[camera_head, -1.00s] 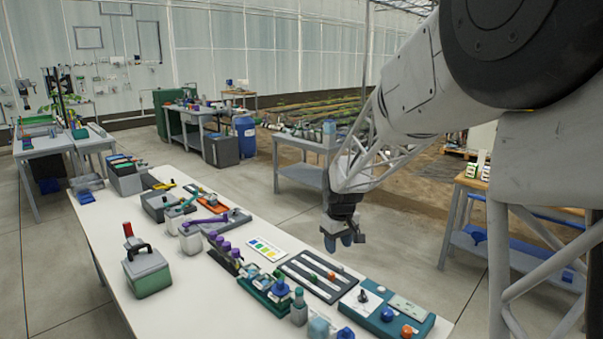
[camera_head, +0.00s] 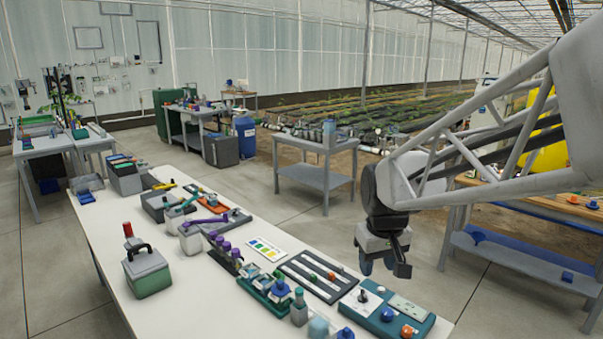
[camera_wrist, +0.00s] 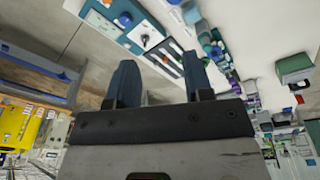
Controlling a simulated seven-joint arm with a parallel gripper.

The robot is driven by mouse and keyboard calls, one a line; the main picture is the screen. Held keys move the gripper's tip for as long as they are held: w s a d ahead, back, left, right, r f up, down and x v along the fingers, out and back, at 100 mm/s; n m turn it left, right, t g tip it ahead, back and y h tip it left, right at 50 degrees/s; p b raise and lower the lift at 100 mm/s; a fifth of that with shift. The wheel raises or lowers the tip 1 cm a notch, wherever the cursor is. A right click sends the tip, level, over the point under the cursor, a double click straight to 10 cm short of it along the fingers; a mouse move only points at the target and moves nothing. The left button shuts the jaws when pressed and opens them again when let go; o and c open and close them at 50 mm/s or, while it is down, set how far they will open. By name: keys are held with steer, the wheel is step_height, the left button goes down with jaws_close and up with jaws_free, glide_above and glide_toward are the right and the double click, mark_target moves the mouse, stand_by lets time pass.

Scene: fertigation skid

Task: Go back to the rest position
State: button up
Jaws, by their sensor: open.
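My gripper (camera_head: 383,264) hangs in the air in the head view, above and just past the right edge of the long white table (camera_head: 95,233). Its two dark blue fingers also show in the wrist view (camera_wrist: 160,85), spread apart with nothing between them. The gripper is open and empty. It is clear of the teal board (camera_head: 388,316) at the table's near right end.
A grey cart (camera_head: 316,172) stands behind. A wooden bench (camera_head: 520,210) stands at the right.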

steer(key=s+d+m, duration=0.3)
steer(key=s, duration=1.8)
steer(key=shift+f+t, duration=0.4)
steer(key=shift+f, duration=0.05)
